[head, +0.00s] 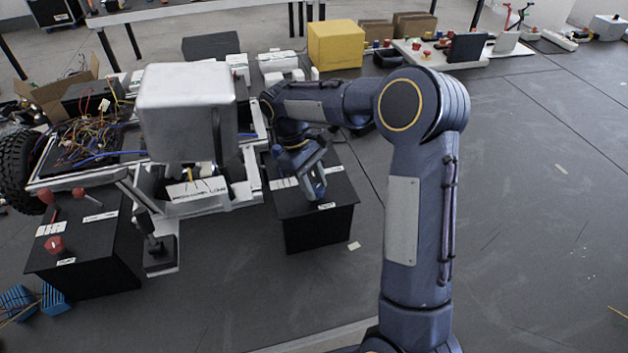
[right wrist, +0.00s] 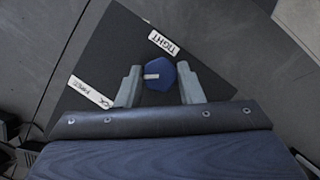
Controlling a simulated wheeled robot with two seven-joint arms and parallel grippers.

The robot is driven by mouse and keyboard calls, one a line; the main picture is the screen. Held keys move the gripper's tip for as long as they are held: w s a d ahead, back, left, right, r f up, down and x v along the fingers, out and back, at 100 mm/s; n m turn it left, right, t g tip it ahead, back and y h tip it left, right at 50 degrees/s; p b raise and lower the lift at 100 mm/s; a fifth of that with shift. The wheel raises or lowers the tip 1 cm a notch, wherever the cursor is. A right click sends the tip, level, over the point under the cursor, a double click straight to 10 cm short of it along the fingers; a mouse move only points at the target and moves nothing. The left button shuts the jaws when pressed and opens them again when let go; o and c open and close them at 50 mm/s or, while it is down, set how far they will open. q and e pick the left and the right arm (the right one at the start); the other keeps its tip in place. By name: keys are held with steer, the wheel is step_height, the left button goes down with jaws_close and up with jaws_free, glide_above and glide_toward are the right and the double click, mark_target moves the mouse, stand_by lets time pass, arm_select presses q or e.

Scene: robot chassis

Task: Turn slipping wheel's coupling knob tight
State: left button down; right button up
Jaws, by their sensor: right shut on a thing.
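A blue knob (right wrist: 160,80) with a pale pointer mark sits on top of a black box (right wrist: 120,50). My right gripper (right wrist: 158,82) is shut on the knob, one pale finger on each side. The pointer mark lies roughly level in the right wrist view. A white TIGHT label (right wrist: 163,42) is above the knob there, and another label (right wrist: 92,91), partly hidden, is to its left. In the head view the black box (head: 318,228) stands right of the wheeled chassis (head: 255,190), and my right gripper (head: 316,186) reaches down to it. My left gripper is not in view.
Another black box (head: 105,262) with red knobs (head: 56,245) stands at the left. A large grey block (head: 187,110) sits on the chassis by loose wires. A black wheel (head: 18,165) is at far left. A yellow box (head: 335,45) stands behind. The floor at right is mostly clear.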

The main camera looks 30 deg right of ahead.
steer(key=m, duration=0.2)
steer(key=m+y+p, duration=0.1)
steer(key=m, duration=0.1)
steer(key=shift+d+r+m+y, duration=0.1)
steer(key=shift+m+y, duration=0.2)
steer(key=m+y+p, duration=0.1)
steer(key=m+y, duration=0.1)
steer(key=m, duration=0.2)
steer(key=shift+d, duration=0.15)
steer(key=m, duration=0.3)
steer(key=m+t+y, duration=0.1)
steer(key=m, duration=0.2)
steer(key=shift+d+y+p, duration=0.1)
steer(key=shift+y+p, duration=0.2)
steer(key=shift+p, duration=0.05)
steer(key=m+t, duration=0.1)
steer(key=m, duration=0.1)
steer(key=m+y, duration=0.1)
steer(key=m, duration=0.1)
steer(key=shift+s+d+m+t, duration=0.1)
steer(key=shift+s+m+t, duration=0.05)
steer(key=shift+m+t, duration=0.25)
steer(key=shift+m, duration=0.3)
steer(key=o, duration=1)
steer(key=shift+c, duration=0.2)
